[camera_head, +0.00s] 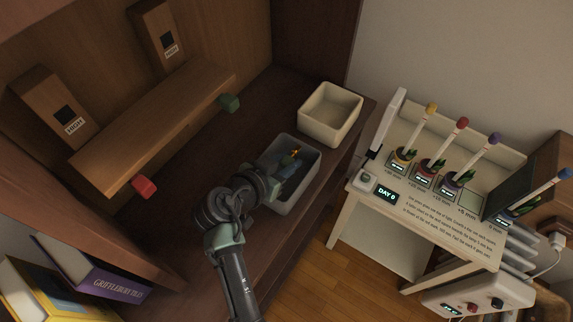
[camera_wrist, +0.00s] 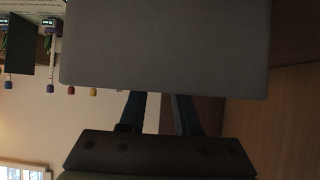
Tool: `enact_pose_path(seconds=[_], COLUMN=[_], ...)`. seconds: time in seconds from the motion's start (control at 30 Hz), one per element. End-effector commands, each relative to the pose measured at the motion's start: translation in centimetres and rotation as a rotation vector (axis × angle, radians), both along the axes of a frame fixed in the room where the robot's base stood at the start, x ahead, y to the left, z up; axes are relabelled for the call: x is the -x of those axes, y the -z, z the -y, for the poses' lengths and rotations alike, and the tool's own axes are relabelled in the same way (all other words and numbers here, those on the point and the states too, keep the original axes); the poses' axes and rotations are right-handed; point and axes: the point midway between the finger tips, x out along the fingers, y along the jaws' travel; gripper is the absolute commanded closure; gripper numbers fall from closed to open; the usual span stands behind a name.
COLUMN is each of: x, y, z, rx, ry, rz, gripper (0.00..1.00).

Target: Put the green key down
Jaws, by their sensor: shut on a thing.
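My gripper (camera_head: 289,163) reaches over the grey bin (camera_head: 283,207) on the dark wooden shelf in the head view. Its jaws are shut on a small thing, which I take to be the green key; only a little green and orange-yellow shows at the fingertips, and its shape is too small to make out. In the wrist view the two fingers (camera_wrist: 160,112) run up behind a large plain grey surface (camera_wrist: 165,50), which hides their tips and what they hold. I cannot tell whether the held thing touches the bin.
A cream bin (camera_head: 322,134) stands behind the grey one, near the shelf's right edge. A white table (camera_head: 425,225) with several ball-topped sticks stands right. Books (camera_head: 95,275) lie lower left.

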Motion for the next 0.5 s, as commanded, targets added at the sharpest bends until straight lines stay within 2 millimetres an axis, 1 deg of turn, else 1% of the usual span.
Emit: enact_pose_path(seconds=[0.03,0.1,0.37,0.5], x=[0.0,0.0,0.0,0.0], y=[0.8,1.4,1.6,2.1], z=[0.0,0.1,0.0,0.0], rx=[0.002,0.002,0.0,0.0], ry=[0.0,0.0,-0.001,-0.001], rz=[-0.001,-0.001,0.001,0.001], gripper=[1.0,1.0,1.0,1.0])
